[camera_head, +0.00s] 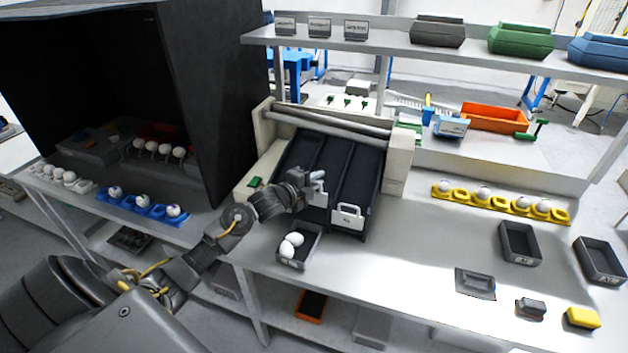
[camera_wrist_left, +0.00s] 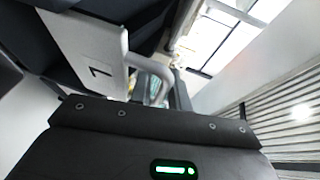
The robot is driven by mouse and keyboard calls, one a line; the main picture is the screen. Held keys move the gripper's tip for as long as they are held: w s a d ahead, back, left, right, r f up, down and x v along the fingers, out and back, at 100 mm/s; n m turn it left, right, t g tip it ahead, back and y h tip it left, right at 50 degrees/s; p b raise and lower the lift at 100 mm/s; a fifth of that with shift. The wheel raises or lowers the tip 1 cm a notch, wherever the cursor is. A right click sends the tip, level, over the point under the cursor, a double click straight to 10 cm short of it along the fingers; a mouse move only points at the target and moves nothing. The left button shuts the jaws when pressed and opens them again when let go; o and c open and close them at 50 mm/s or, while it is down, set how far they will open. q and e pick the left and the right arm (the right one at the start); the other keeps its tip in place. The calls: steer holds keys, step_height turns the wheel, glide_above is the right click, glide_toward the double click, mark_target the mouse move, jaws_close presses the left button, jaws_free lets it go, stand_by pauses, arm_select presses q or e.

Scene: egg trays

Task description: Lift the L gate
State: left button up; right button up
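The L gate (camera_head: 318,198) is a white plate with a handle at the lower end of a dark lane of the sorting machine. My left gripper (camera_head: 311,186) is at this gate and partly hides it in the head view. In the left wrist view the gate (camera_wrist_left: 88,52) fills the upper left, with a black L mark and its pale handle (camera_wrist_left: 155,75) just beyond the gripper body. The fingertips are hidden, so I cannot tell whether they are open or closed around the handle. My right gripper is not in view.
A second white gate (camera_head: 347,218) with a handle stands to the right. A dark bin (camera_head: 301,262) with white eggs sits below the L lane. Yellow (camera_head: 462,196) and blue (camera_head: 145,208) egg trays flank the machine.

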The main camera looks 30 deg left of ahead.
arm_select(q)
steer(key=shift+s, duration=0.1)
steer(key=shift+s+a, duration=0.1)
steer(key=shift+s, duration=0.2)
steer(key=b+v, duration=0.3)
steer(key=v, duration=0.7)
